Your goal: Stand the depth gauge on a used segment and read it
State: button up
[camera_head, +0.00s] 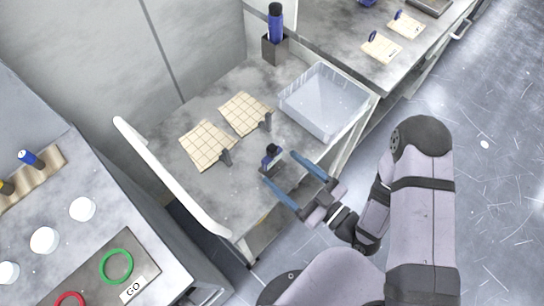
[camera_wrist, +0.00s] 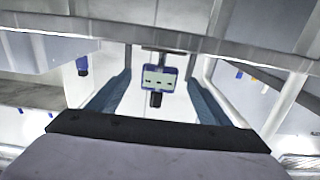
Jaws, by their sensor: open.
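A small blue and black device with a pale display face, which looks like the depth gauge (camera_head: 271,155), stands on the grey worktop near its front edge. In the wrist view the gauge (camera_wrist: 158,80) shows between the two fingers, with a black stub below its face. The reading is too small to make out. My gripper (camera_head: 279,168) is open, its blue fingers pointing at the gauge; I cannot tell whether they touch it. Two tan gridded pads, seemingly segments, lie flat: one nearer (camera_head: 206,146) and one farther (camera_head: 245,113). Each has a small dark block at its right edge.
A clear bin (camera_head: 324,101) stands right of the pads. A blue-handled tool (camera_head: 275,22) stands in a dark holder behind. A white rail (camera_head: 170,178) edges the worktop's left side. A panel with green ring (camera_head: 115,266) is at lower left. Small tan cards (camera_head: 381,47) lie on the back-right counter.

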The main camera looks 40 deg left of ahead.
aim_at(275, 161)
jog(key=shift+a+p, duration=0.5)
jog(key=shift+a, duration=1.2)
jog(key=shift+r, duration=0.1)
jog(key=c, duration=1.4)
jog(key=shift+r, duration=0.15)
jog(key=shift+r+b, duration=0.4)
jog(key=shift+r, duration=4.45)
